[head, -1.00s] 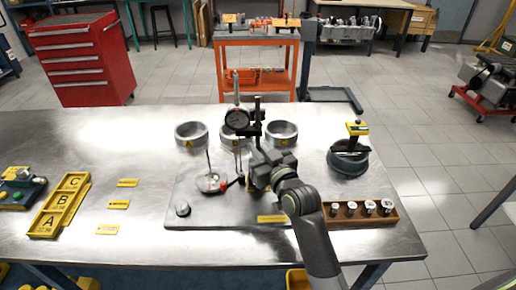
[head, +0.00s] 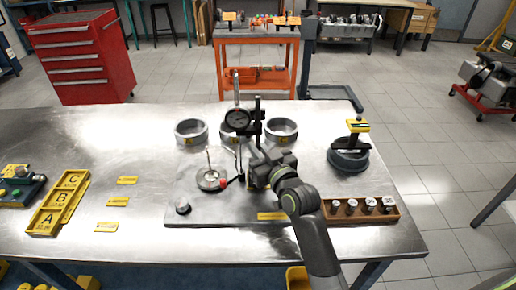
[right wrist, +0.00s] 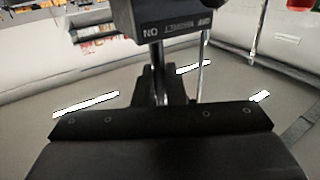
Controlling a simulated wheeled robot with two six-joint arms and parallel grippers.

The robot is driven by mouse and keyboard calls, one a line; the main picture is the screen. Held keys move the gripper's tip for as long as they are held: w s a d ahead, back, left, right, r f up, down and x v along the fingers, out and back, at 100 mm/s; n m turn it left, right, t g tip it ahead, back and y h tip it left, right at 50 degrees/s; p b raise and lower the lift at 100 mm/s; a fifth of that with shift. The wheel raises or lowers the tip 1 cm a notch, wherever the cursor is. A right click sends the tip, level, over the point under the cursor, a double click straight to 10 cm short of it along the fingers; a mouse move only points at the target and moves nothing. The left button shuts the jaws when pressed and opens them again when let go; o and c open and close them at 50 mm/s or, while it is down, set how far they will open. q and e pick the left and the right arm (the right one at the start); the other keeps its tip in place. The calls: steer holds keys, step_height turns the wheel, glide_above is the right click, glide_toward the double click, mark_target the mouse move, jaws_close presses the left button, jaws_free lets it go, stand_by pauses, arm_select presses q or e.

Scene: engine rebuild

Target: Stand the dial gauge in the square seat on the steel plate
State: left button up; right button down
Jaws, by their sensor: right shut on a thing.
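The dial gauge (head: 238,119) has a dark round face and stands upright on a black stand post (head: 257,112), above the steel plate (head: 195,213). My right gripper (head: 258,160) is shut on the post. In the right wrist view, the fingers (right wrist: 157,90) close around the metal post, beside the black base block (right wrist: 175,24) with upside-down lettering. The gripper hides the base in the head view. I cannot make out the square seat or tell whether the base touches the plate. My left gripper is not in view.
Rings marked with letters, one of them ring A (head: 190,132), stand along the plate's back. A round disc with a thin rod (head: 211,180) is left of the gripper. A dark round fixture (head: 348,160) and a wooden rack (head: 340,217) lie right. A yellow tray (head: 47,222) is left.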

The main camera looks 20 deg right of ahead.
stand_by(0.4)
steer(key=c, duration=1.4)
jaws_free()
steer(key=shift+s, duration=0.1)
steer(key=shift+f, duration=0.35)
steer(key=s+d+b, duration=0.3)
steer(key=s+b, duration=0.1)
steer(key=s, duration=1.3)
steer(key=shift+d+r, duration=0.15)
steer(key=shift+r, duration=0.1)
